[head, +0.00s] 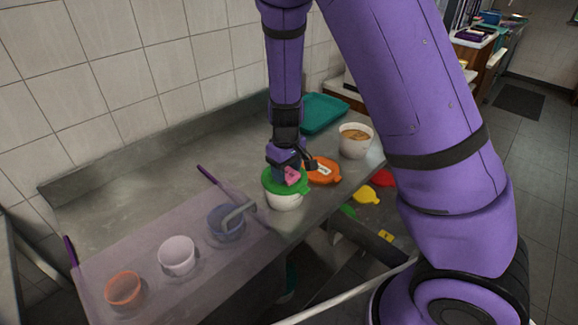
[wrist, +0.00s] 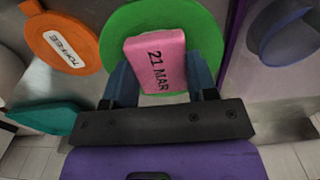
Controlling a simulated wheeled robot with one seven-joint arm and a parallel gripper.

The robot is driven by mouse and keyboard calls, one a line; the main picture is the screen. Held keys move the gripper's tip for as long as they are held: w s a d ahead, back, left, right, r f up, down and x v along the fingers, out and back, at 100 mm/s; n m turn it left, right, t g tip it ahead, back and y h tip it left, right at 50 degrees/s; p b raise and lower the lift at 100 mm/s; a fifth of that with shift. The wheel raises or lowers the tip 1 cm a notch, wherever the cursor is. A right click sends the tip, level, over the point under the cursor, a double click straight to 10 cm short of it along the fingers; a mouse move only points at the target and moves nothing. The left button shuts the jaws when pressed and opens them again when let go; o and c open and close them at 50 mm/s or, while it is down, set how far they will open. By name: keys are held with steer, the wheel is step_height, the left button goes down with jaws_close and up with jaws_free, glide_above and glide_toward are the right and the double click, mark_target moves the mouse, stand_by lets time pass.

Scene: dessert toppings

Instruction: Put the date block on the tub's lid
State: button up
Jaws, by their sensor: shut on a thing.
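The date block (wrist: 156,60) is pink and reads "21 MAR" in the wrist view. My gripper (wrist: 158,82) is shut on it, with a blue finger on each side. In the head view, the pink block (head: 292,176) shows at my gripper (head: 290,170), over the green lid (head: 271,187) of a white tub (head: 284,202). The green lid (wrist: 205,30) lies behind the block in the wrist view. I cannot tell whether the block touches the lid.
An orange lid (head: 324,178) labelled "TOFFEE" lies beside the tub. A white tub with brown contents (head: 355,146) and a teal tray (head: 322,113) stand farther back. Blue (head: 226,226), white (head: 177,262) and orange (head: 124,292) cups stand at the left. The counter's back left is clear.

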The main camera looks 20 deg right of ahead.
mark_target(286, 172)
steer(key=shift+f, duration=0.1)
steer(key=o, duration=0.9)
step_height(286, 172, up, 12)
steer(key=shift+s+d+r+m+t, duration=0.8)
steer(key=shift+s+d+r, duration=0.35)
steer(key=shift+s+r, duration=2.6)
steer(key=shift+s+d+r+m+t, duration=0.9)
steer(key=shift+s+r, duration=2)
steer(key=shift+s, duration=1.55)
steer(key=shift+s+d+r+m+t, duration=0.75)
steer(key=shift+s+d+r, duration=0.6)
steer(key=shift+s+r, duration=2.4)
steer(key=shift+s+f, duration=0.35)
steer(key=shift+f, duration=0.05)
